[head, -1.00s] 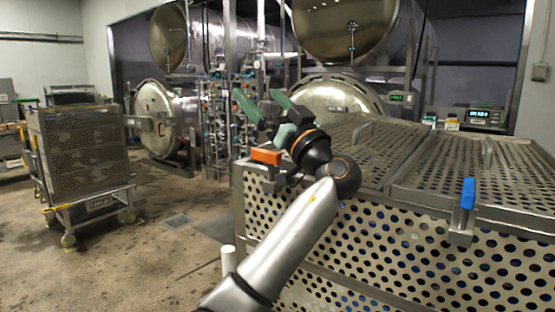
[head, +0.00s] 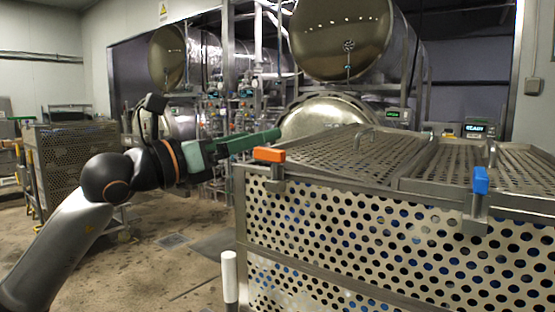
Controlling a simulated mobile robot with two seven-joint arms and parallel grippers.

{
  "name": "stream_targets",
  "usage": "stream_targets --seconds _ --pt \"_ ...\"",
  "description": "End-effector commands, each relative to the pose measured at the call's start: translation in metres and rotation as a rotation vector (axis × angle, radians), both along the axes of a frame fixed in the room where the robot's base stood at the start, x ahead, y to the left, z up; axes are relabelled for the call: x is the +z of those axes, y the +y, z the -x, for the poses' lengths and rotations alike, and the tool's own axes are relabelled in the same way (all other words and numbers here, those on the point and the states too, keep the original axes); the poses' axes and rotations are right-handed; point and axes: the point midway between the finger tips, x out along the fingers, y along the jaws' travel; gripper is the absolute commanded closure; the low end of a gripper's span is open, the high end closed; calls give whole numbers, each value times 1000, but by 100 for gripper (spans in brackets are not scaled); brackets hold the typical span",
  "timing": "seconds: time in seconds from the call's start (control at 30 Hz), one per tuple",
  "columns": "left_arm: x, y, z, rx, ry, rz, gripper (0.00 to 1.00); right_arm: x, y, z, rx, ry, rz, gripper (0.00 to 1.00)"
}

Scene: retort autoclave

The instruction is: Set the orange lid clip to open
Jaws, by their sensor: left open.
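The orange lid clip (head: 269,155) is at the top left front corner of the perforated metal basket (head: 345,205). Its orange handle lies roughly level, on a grey bracket at the rim. My left gripper (head: 262,141) comes in from the left, its green fingers pointing right with the tips just above and behind the orange handle in the picture. It is open and holds nothing; I see the fingers nearly side-on, so the gap hardly shows. I cannot tell whether a finger touches the clip. My right gripper is out of view.
A blue clip (head: 481,181) stands upright on the basket's front rim at right. Perforated lids (head: 325,160) with handles cover the basket. A white post (head: 229,276) stands by its left side. A cart (head: 70,160) is at left; large steel vessels (head: 340,40) stand behind.

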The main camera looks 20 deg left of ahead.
Motion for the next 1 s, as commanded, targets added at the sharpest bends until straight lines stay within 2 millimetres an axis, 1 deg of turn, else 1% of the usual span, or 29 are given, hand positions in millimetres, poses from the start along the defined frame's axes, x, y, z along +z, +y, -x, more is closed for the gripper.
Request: stream_targets --seconds 0.03,0.1,0.2,0.27,0.37,0.47,0.6,0.8,0.9,1.0 --pt "-14 10 2 50 21 -69 0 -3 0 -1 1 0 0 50" --pt "-27 21 3 100 46 -139 0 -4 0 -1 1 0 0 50" --pt "-36 29 3 139 68 -190 0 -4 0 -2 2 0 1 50" --pt "-38 30 1 148 74 -202 0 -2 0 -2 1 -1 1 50" --pt "-37 26 -7 148 76 -204 0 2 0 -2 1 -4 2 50" --pt "-36 18 -21 145 76 -202 0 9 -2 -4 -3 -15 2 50" --pt "-35 4 -48 144 78 -200 0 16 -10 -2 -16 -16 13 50" --pt "-35 -13 -83 144 77 -199 0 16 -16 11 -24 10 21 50" --pt "-36 -19 -95 146 76 -199 0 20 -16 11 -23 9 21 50" --pt "-37 -22 -103 146 75 -200 0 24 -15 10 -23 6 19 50"
